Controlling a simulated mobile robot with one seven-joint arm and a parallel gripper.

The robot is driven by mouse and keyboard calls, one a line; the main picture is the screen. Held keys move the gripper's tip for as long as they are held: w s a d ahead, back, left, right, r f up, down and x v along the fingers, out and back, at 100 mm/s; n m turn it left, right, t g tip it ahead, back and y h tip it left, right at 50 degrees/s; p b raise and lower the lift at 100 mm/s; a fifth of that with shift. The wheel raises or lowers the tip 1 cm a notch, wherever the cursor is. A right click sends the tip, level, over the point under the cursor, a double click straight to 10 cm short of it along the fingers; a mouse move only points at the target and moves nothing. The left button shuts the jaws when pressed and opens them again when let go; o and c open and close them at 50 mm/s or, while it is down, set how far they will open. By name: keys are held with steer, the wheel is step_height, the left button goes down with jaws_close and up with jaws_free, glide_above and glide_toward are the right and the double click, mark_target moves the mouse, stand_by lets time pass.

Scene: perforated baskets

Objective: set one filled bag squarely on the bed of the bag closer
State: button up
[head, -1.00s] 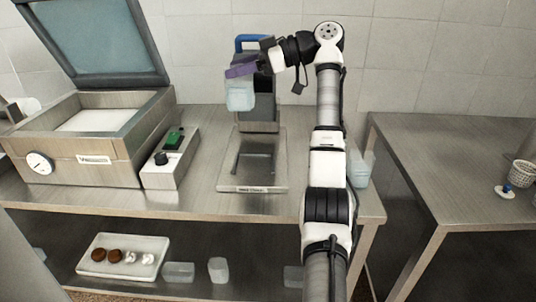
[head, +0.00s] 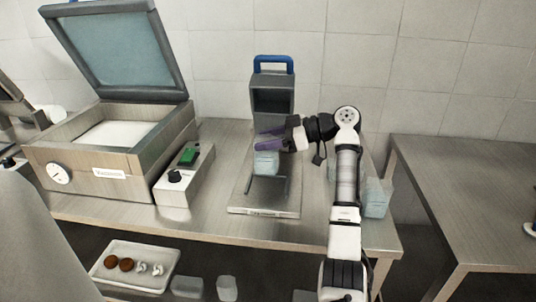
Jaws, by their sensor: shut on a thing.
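The bag closer (head: 274,88) stands on the steel table, a dark upright housing with a blue handle on top. Its flat bed (head: 243,201) lies in front of it, with a dark bracket on it and a label on the front edge. My gripper (head: 268,140), with purple fingers, is shut on a pale blue translucent bag (head: 265,164). The bag hangs roughly upright in front of the housing, over the bed. I cannot tell whether its bottom touches the bed. The fingers hide its top.
An open-lidded vacuum machine (head: 113,178) stands at the left, with a control box (head: 179,184) beside it. More pale bags (head: 377,198) stand on the right, behind my arm. A tray (head: 128,249) with brown and white pieces is on the lower shelf.

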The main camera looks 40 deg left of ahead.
mark_target(269, 156)
steer(key=shift+f+p, duration=0.55)
steer(key=shift+f, duration=2.25)
steer(key=shift+f, duration=0.15)
steer(key=o, duration=1.5)
steer(key=shift+c, duration=0.2)
steer(key=shift+w+d+r, duration=0.1)
steer(key=shift+d+r, duration=0.05)
steer(key=shift+r, duration=0.1)
steer(key=v, duration=1.1)
steer(key=shift+d+p, duration=0.35)
steer(key=shift+w, duration=0.1)
